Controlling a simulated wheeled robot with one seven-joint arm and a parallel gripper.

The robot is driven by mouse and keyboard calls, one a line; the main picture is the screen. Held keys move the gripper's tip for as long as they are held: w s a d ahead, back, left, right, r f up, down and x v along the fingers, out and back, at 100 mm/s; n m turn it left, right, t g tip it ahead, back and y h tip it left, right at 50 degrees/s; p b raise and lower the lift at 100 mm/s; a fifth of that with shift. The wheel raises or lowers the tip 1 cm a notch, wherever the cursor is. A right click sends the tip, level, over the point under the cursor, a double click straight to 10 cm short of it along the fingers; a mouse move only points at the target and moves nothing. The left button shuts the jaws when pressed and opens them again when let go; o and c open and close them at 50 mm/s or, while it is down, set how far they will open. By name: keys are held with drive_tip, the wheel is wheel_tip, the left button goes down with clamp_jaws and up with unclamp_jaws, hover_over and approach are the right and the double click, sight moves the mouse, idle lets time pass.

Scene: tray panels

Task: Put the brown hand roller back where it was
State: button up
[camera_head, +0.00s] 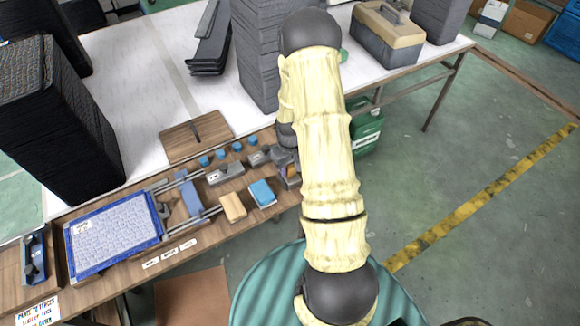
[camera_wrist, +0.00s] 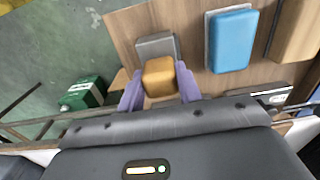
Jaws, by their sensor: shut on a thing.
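The brown hand roller (camera_wrist: 160,77) shows in the wrist view as a rounded orange-brown block. The two purple fingers of my gripper (camera_wrist: 160,88) are shut on it, one on each side. A grey flat piece (camera_wrist: 155,44) lies just beyond it on the wooden board; I cannot tell whether the roller touches it. In the head view my gripper (camera_head: 290,174) is at the right end of the board, with the brown roller mostly hidden by my arm. The roller's underside is hidden.
A blue block (camera_head: 262,192) on a grey plate and a tan block (camera_head: 232,207) lie left of my gripper. Several blue knobs (camera_head: 237,146) and a grey tool (camera_head: 226,174) are behind them. The wooden board (camera_wrist: 125,25) ends near my gripper, with open floor beyond.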

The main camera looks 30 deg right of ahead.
drive_tip(key=shift+s+f+b, duration=0.2)
drive_tip(key=shift+f+b, duration=0.15)
drive_tip(key=shift+f, duration=0.3)
clamp_jaws()
drive_tip(key=o, duration=1)
unclamp_jaws()
drive_tip(key=shift+w, duration=0.1)
drive_tip(key=shift+c, duration=0.2)
drive_tip(key=shift+w+r+p, duration=0.1)
drive_tip(key=shift+r+p, duration=0.55)
drive_tip(key=shift+r, duration=0.3)
drive_tip(key=shift+r+b, duration=0.35)
wheel_tip(320, 180, up, 11)
drive_tip(key=b, duration=0.1)
